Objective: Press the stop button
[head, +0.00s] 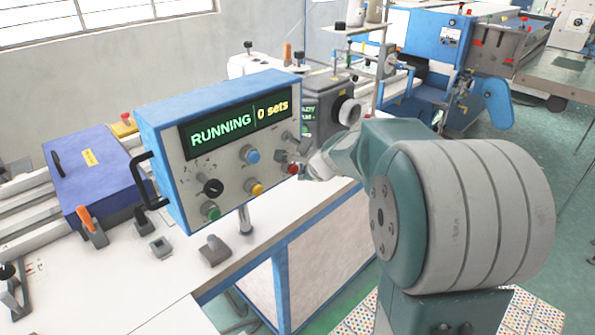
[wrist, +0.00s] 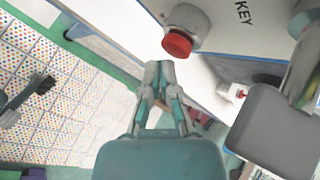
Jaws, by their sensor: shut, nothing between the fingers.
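The control box (head: 262,125) has a blue casing and a lit display (head: 235,124) reading "RUNNING" and "0 sets". A red button (head: 293,169), which looks like the stop button, is at the right of its front panel. In the wrist view the red button (wrist: 177,43) stands out on a round grey collar near the word "KEY". My gripper (head: 305,165) is close beside the button and partly hides that corner of the panel. In the wrist view my gripper (wrist: 159,70) is shut and empty, its tips just below the red cap. I cannot tell whether they touch.
The panel also has a blue button (head: 252,156), a yellow button (head: 256,188), a green button (head: 212,212) and a black knob (head: 213,187). A black handle (head: 147,182) juts from the box's left side. The white table (head: 180,265) lies below; other machines stand behind.

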